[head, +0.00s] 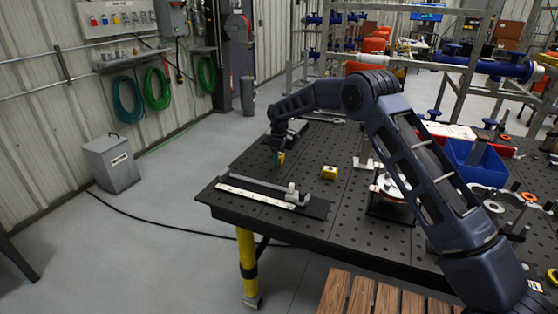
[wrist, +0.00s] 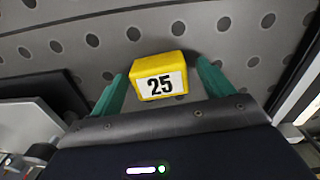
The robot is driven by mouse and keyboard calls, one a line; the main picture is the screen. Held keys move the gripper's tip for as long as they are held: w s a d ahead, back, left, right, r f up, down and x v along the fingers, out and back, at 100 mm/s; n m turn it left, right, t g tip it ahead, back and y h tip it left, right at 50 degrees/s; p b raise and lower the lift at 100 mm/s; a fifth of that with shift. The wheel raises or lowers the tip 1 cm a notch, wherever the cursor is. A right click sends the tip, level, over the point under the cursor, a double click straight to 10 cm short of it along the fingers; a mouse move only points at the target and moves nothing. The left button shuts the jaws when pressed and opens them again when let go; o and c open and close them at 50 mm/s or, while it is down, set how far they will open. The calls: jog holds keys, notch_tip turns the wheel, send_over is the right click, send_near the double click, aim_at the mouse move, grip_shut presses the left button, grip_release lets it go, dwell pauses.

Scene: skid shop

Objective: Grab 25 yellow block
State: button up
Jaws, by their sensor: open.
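The yellow block marked 25 (wrist: 159,77) shows in the wrist view with its white number label facing the camera. It sits between the two teal fingers of my gripper (wrist: 160,71), which is open. In the head view my gripper (head: 278,159) points down over the far left part of the black table, with a bit of yellow (head: 282,157) showing at its fingers. Most of that yellow piece is hidden there. I cannot tell whether the fingers touch the block.
A second yellow block (head: 329,173) lies on the perforated black table (head: 330,205), right of my gripper. A long ruler-like strip with a grey fixture (head: 258,196) lies at the near left edge. A blue bin (head: 470,165) and loose parts crowd the right side.

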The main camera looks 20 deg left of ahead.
jog(key=c, duration=1.1)
jog(key=shift+r, duration=0.15)
